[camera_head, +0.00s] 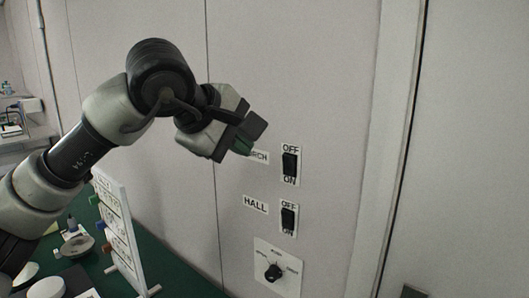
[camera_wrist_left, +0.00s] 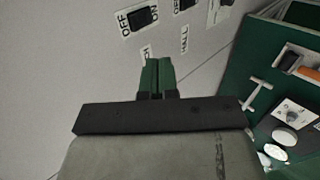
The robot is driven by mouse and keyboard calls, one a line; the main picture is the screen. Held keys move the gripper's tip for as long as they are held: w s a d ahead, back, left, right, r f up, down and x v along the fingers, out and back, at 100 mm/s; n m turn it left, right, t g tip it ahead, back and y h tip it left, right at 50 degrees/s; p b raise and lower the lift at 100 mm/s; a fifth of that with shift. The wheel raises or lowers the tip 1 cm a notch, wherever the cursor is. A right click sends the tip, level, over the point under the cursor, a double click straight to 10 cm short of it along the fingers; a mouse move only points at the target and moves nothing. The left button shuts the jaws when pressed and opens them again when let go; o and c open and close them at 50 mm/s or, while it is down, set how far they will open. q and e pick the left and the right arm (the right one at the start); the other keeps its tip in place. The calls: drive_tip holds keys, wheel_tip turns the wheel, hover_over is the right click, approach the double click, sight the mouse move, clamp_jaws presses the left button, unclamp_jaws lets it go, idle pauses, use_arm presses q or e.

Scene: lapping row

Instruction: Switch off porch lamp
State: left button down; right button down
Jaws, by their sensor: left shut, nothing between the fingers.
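The porch lamp switch (camera_head: 290,164) is a black rocker on a white plate on the wall, OFF printed above and ON below. I cannot tell which way it is tipped. Its label (camera_head: 260,157) is partly hidden behind my left gripper (camera_head: 244,146), which is shut and empty, just left of and slightly above the switch. In the left wrist view the shut green fingers (camera_wrist_left: 157,74) point at the wall, and the porch switch (camera_wrist_left: 144,17) shows beyond their tips, apart from them in the picture. My right gripper is not in view.
Below is a similar HALL switch (camera_head: 288,218) with its label (camera_head: 255,205), then a dial knob (camera_head: 273,272) on a white plate. A green table (camera_head: 180,275) at lower left carries a white upright board (camera_head: 121,232) and small items. A door frame (camera_head: 388,150) stands to the right.

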sight(288, 156)
use_arm(q)
drive_tip(key=p+x, duration=0.1)
drive_tip(key=x, duration=0.2)
drive_tip(key=r+p+x, duration=0.1)
drive_tip(key=x, duration=0.3)
drive_tip(key=w+p+x, duration=0.1)
drive_tip(key=p+x, duration=0.1)
drive_tip(key=x, duration=0.2)
drive_tip(key=shift+w+d+r, duration=0.1)
drive_tip(key=shift+d+r, duration=0.15)
drive_tip(key=shift+d, duration=0.2)
drive_tip(key=shift+w+d+f, duration=0.1)
drive_tip(key=shift+w+d, duration=0.3)
drive_tip(key=shift+w, duration=0.1)
drive_tip(key=shift+w+d+r+g+p, duration=0.1)
drive_tip(key=shift+r+g+p, duration=0.25)
drive_tip(key=shift+p, duration=0.4)
drive_tip(key=shift+w+f+y, duration=0.1)
drive_tip(key=shift+w+y, duration=0.05)
drive_tip(key=shift+y, duration=0.15)
drive_tip(key=shift+d+f, duration=0.1)
drive_tip(key=shift+r+p, duration=0.45)
drive_tip(key=shift+r, duration=0.4)
